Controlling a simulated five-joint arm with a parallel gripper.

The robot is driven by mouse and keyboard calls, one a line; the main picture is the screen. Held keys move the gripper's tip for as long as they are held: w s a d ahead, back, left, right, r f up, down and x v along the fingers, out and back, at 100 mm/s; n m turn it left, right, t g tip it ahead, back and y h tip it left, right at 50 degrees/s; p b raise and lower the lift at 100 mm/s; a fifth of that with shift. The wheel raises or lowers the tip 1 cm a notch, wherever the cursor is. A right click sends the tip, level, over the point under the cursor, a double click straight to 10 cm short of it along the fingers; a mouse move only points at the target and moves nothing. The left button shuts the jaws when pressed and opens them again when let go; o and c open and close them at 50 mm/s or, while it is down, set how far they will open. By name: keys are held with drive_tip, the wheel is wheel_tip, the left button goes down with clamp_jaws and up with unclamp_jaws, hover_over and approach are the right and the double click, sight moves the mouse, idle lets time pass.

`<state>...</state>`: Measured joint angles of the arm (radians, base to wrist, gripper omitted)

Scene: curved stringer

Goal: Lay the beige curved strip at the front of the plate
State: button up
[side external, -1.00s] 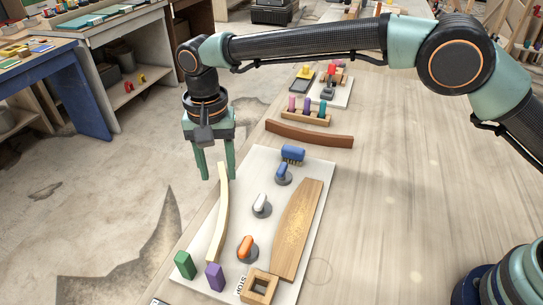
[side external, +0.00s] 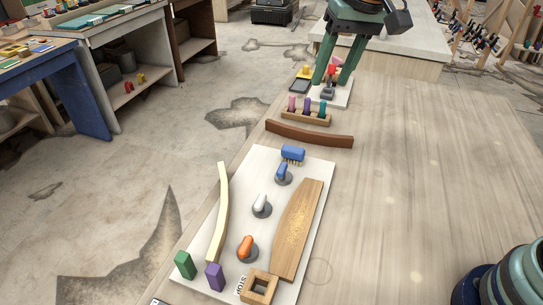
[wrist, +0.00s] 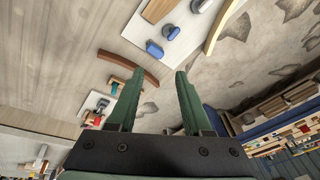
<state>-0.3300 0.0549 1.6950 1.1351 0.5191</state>
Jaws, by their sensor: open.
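The beige curved strip (side external: 224,205) lies lengthwise along the left edge of the pale plate (side external: 250,180) in the side external view. Its far end reaches near the plate's far left corner and its near end lies near the green and purple blocks. Part of the strip also shows at the top of the wrist view (wrist: 218,32). My gripper (side external: 332,80) is open and empty, well beyond the plate, above the small far tray. Its two green fingers (wrist: 160,71) are spread apart in the wrist view with nothing between them.
The plate carries a wooden board (side external: 298,230), orange, white and blue knobs, a blue brush (side external: 293,153), a green block (side external: 185,265), a purple block (side external: 215,277) and a square wooden frame (side external: 259,287). A brown curved strip (side external: 310,135) lies beyond.

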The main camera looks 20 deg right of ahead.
drive_tip(key=s+d+f+n+t+h, duration=0.1)
drive_tip(key=s+d+f+n+t, duration=0.1)
drive_tip(key=s+d, duration=1)
drive_tip(key=shift+s+d+f+t, duration=0.35)
drive_tip(key=shift+d+f, duration=0.35)
drive_tip(key=shift+d, duration=0.35)
